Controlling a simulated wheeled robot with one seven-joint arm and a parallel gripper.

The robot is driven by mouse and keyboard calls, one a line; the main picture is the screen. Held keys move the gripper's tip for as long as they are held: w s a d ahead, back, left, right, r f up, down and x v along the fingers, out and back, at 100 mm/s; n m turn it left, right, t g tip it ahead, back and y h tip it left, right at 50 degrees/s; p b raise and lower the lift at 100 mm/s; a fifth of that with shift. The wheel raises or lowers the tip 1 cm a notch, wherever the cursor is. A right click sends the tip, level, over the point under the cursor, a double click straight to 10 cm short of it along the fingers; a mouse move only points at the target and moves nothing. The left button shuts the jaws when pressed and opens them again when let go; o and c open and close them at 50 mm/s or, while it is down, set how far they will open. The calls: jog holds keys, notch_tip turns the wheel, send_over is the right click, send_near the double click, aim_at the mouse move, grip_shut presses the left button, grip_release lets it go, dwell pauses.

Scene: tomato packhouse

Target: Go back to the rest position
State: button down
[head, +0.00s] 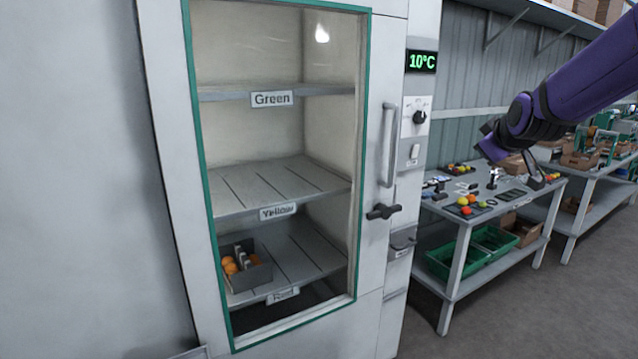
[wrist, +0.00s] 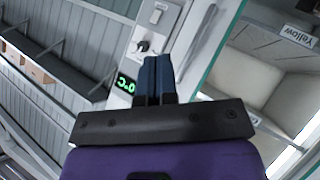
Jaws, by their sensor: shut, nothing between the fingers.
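My arm (head: 590,85) reaches in from the upper right of the head view, purple with black joints, bent downward in front of the workbench. The fingers cannot be made out clearly there. In the wrist view my gripper (wrist: 158,72) has its two dark blue fingers together, with nothing between them. Behind the fingers are the cabinet front and its green temperature display (wrist: 126,84). The fingers hold no handle or crate.
A white cabinet (head: 395,280) with a teal-edged window has shelves labelled Green, Yellow and Red; its door looks shut. A small grey crate (head: 262,274) with orange tomatoes sits on the lowest shelf. A workbench (head: 450,262) with green crates (head: 445,272) stands right; floor shows in front.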

jog(key=s+a+f+m+g, duration=0.1)
jog(key=s+a+m+g, duration=0.1)
jog(key=s, duration=1)
jog(key=s+a+f+m+g+y, duration=0.1)
jog(key=s+a+m+g, duration=0.1)
jog(key=s, duration=1)
jog(key=s+a+m+g, duration=0.2)
jog(key=s, duration=1)
jog(key=shift+a+f+m, duration=0.3)
jog(key=shift+f, duration=0.1)
